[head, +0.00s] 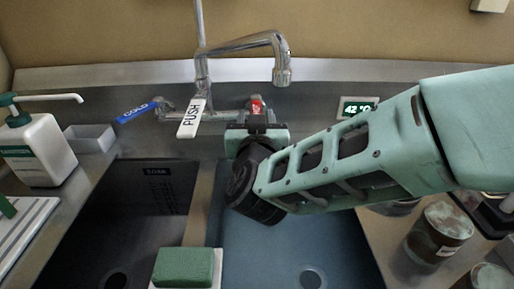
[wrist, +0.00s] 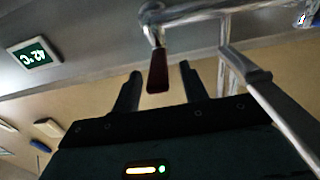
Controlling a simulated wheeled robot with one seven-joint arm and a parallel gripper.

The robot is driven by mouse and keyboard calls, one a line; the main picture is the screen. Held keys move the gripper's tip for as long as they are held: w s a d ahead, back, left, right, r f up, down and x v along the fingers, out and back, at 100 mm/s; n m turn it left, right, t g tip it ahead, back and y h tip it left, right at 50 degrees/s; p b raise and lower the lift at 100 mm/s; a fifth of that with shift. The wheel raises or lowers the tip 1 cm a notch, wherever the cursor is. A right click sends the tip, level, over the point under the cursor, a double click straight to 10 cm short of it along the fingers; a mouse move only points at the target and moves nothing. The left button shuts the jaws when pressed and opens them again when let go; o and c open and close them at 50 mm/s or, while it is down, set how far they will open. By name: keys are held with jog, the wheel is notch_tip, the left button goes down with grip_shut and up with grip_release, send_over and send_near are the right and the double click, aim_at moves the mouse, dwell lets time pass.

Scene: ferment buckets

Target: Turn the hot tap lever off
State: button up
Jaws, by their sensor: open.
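The hot tap lever has a red handle, partly visible in the head view (head: 256,103) behind my gripper. In the wrist view the red lever (wrist: 158,72) hangs from the chrome tap body, with its free end in the gap between my fingers. My gripper (wrist: 161,70) is open, with one dark finger on each side of the lever and visible space beside it. In the head view my gripper (head: 258,124) is at the tap, over the back edge of the sink. I cannot tell whether a finger touches the lever.
The blue cold lever (head: 136,112) and a white PUSH lever (head: 191,118) are left of the gripper. The chrome spout (head: 282,70) arches above. A display reading 42 °C (head: 358,107) is on the right. A green sponge (head: 184,267) sits on the sink divider.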

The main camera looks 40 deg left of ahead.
jog(key=b+v, duration=0.2)
jog(key=v, duration=1.3)
jog(key=shift+s+d, duration=0.25)
